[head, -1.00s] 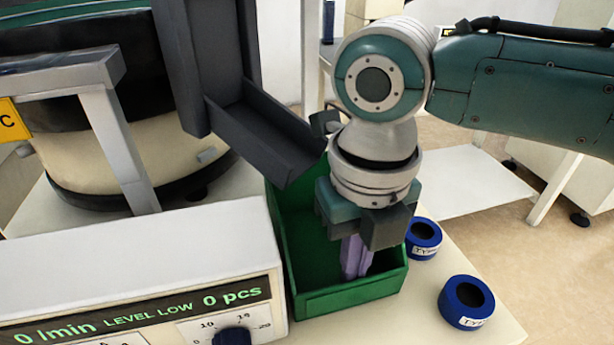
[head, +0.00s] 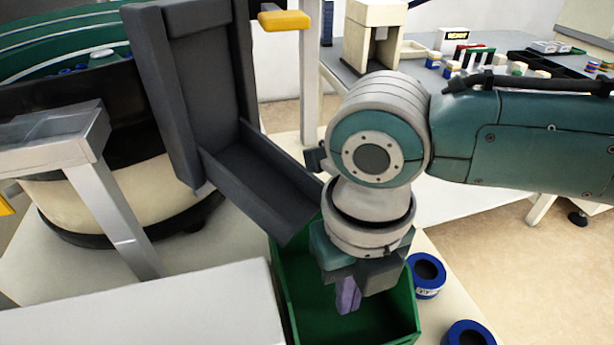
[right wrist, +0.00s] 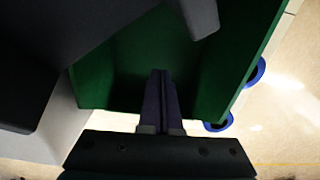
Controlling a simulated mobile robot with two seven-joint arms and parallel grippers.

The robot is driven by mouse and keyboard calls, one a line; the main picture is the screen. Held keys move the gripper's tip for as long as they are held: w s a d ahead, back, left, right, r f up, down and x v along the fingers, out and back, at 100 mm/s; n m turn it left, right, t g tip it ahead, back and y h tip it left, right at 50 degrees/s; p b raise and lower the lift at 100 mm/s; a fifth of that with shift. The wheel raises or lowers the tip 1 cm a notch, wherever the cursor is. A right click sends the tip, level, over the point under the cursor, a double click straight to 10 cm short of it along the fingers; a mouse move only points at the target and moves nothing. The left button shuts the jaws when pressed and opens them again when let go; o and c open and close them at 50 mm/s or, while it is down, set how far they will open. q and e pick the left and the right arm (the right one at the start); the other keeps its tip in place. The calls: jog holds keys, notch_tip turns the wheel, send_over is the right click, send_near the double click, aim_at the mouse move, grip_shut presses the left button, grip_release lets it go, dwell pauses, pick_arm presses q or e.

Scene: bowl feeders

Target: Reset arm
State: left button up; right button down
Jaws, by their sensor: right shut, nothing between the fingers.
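My right gripper (head: 348,296) points down into a green bin (head: 403,322) in the head view. Its purple fingers are shut together with nothing between them. In the right wrist view the closed fingers (right wrist: 161,95) show over the green bin (right wrist: 228,75), whose visible floor looks empty. My left gripper is not in view.
A dark grey chute (head: 265,185) slopes down to the bin just left of my right wrist. Blue rings (head: 428,275) lie right of the bin. A bowl feeder (head: 60,190) and a white box (head: 150,310) stand at left. A bench (head: 420,60) with small items is behind.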

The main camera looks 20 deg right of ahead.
jog(key=r, duration=0.1)
jog(key=w+r, duration=0.1)
jog(key=r, duration=0.1)
jog(key=shift+r+p, duration=0.2)
jog(key=shift+p, duration=0.1)
jog(key=s+a+r+m+t+y+p, duration=0.15)
jog(key=s+a+r+m+p, duration=0.25)
jog(key=r+m+p, duration=0.4)
jog(key=s+a+r+m+y+p, duration=0.2)
jog(key=s+a+r+m+p, duration=0.25)
jog(key=r, duration=0.55)
jog(key=s+d+r+m+t+h+p, duration=0.1)
jog(key=s+d+r+m+h+p, duration=0.15)
jog(key=d+r+m+p, duration=0.65)
jog(key=s+d+r+m+t+h+p, duration=0.1)
jog(key=s+d+r+m+p, duration=0.5)
jog(key=m, duration=0.8)
pick_arm(q)
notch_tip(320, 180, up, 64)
jog(key=p, duration=3.5)
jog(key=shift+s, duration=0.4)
pick_arm(e)
notch_tip(320, 180, up, 33)
jog(key=w+d, duration=0.1)
jog(key=w, duration=0.1)
jog(key=shift+w+r+n, duration=0.2)
jog(key=shift+w+n, duration=0.1)
jog(key=shift+n, duration=0.05)
